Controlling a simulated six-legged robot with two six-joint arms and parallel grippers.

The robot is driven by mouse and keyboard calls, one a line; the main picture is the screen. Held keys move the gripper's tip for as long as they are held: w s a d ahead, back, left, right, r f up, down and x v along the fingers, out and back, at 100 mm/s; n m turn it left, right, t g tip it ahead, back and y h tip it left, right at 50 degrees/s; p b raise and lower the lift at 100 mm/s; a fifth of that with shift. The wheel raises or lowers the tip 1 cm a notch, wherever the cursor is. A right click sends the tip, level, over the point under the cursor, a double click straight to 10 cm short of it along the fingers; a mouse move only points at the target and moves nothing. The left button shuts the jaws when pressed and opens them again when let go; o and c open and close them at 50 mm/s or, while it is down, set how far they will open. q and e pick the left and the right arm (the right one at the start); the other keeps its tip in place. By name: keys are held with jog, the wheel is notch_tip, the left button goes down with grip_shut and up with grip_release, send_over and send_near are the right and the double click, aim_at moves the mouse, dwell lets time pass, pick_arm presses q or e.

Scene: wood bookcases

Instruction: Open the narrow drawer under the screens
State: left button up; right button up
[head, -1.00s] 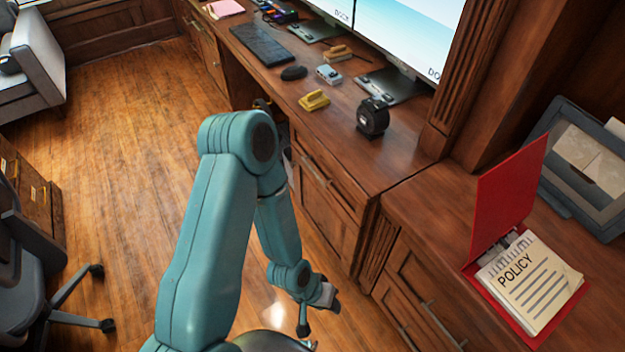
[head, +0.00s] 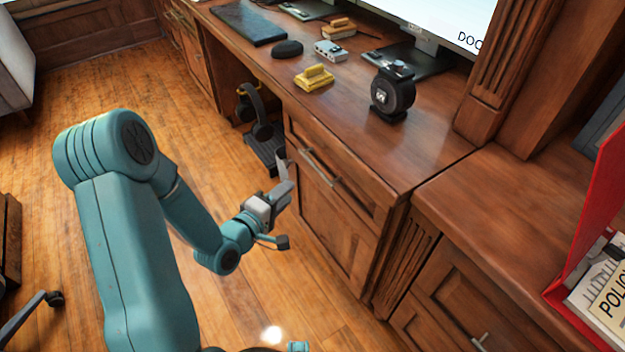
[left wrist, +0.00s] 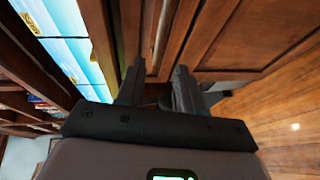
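My right gripper is not in view.
Headphones (head: 258,112) hang on a stand in the kneehole. A red binder (head: 600,220) is at right.

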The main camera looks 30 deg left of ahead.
pick_arm(q)
jog(key=w+f+b, duration=0.1)
jog(key=w+f, duration=0.1)
jog(key=w, duration=1)
jog(key=shift+d, duration=0.1)
grip_shut()
dwell(0.9)
